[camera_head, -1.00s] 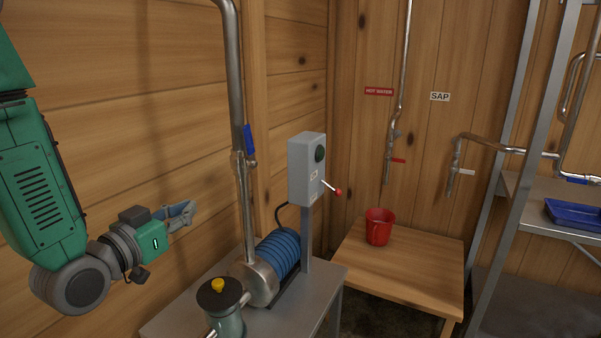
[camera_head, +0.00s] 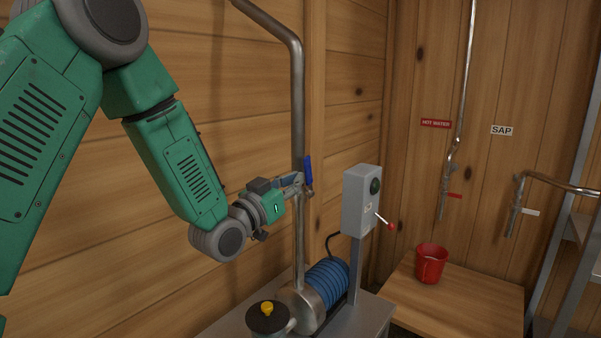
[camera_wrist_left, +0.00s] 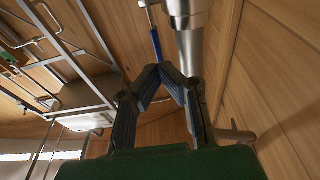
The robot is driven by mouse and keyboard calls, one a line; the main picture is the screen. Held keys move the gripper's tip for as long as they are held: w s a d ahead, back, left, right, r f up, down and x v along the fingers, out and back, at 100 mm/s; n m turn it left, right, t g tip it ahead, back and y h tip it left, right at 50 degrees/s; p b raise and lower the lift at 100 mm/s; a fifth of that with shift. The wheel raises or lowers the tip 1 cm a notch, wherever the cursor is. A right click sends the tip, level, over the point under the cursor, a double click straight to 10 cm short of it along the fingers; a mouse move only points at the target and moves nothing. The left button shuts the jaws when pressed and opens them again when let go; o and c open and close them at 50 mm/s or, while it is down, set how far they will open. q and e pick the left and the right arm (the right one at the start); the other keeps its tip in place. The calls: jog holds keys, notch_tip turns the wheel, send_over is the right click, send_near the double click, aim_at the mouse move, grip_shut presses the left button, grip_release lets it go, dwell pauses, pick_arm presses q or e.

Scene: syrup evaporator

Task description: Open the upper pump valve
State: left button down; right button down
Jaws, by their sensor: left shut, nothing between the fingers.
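The upper pump valve has a blue lever (camera_head: 308,170) that stands upright, along the steel pipe (camera_head: 298,120) above the pump. In the left wrist view the lever (camera_wrist_left: 156,46) shows just beyond my fingertips, beside the pipe (camera_wrist_left: 190,50). My left gripper (camera_head: 299,181) is shut and empty, its fingertips at the pipe close to the lower part of the lever. It also shows in the left wrist view (camera_wrist_left: 161,70), where the two tips meet. I cannot tell whether they touch the lever. My right gripper is in neither view.
The pump (camera_head: 302,308) with its blue ribbed motor (camera_head: 328,282) stands on a metal table below. A grey switch box (camera_head: 360,200) with a red-tipped lever is right of the pipe. The plank wall is close behind the pipe.

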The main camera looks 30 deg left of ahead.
aim_at(304, 172)
pick_arm(q)
jog(key=shift+x, duration=0.8)
jog(key=shift+w+a, duration=0.15)
jog(key=shift+a, duration=0.05)
jog(key=shift+b+x, duration=0.3)
jog(key=shift+x, duration=0.5)
jog(key=shift+d+r, duration=0.1)
jog(key=shift+r, duration=0.2)
